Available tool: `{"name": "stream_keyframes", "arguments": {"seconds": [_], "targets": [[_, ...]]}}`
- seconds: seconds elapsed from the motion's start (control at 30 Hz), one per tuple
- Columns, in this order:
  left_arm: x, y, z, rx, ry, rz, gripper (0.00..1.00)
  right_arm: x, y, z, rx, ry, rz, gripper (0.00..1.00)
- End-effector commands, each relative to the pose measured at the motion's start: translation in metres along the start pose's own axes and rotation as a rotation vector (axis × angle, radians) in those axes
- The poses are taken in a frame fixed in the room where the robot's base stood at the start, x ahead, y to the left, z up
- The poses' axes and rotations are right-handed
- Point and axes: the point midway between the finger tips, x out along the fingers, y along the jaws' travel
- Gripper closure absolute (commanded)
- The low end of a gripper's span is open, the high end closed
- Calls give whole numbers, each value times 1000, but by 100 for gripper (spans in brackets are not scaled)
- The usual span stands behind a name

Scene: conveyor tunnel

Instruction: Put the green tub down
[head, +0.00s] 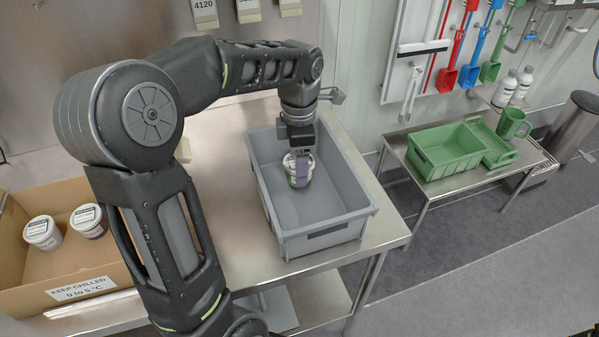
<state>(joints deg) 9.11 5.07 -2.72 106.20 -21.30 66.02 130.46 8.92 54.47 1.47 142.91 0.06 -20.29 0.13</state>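The green tub (291,179), small and round with a white lid and a strip of green low on its side, is inside the grey crate (345,225), toward its back. My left gripper (301,167) reaches down into the crate from above, with its fingers around the tub, and appears shut on it. A finger hides part of the tub. I cannot tell whether the tub's base touches the crate floor. My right gripper is not in view.
A cardboard box (81,288) at left holds two white-lidded tubs (42,232). The crate stands on a steel table (240,245), its front floor bare.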

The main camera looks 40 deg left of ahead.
Motion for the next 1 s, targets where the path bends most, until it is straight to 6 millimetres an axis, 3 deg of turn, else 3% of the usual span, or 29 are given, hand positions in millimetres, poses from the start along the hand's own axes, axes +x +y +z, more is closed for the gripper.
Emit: {"name": "stream_keyframes", "arguments": {"seconds": [0.27,0.53,0.93,0.97,1.0], "targets": [[4,0,0,0,1,-1,100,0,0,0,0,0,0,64],[36,-1,0,0,0,-2,100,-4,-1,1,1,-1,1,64],[42,0,0,1,-1,0,100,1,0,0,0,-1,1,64],[40,0,0,1,-1,0,34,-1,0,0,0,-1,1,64],[40,0,0,1,-1,0,30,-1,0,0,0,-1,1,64]]}}
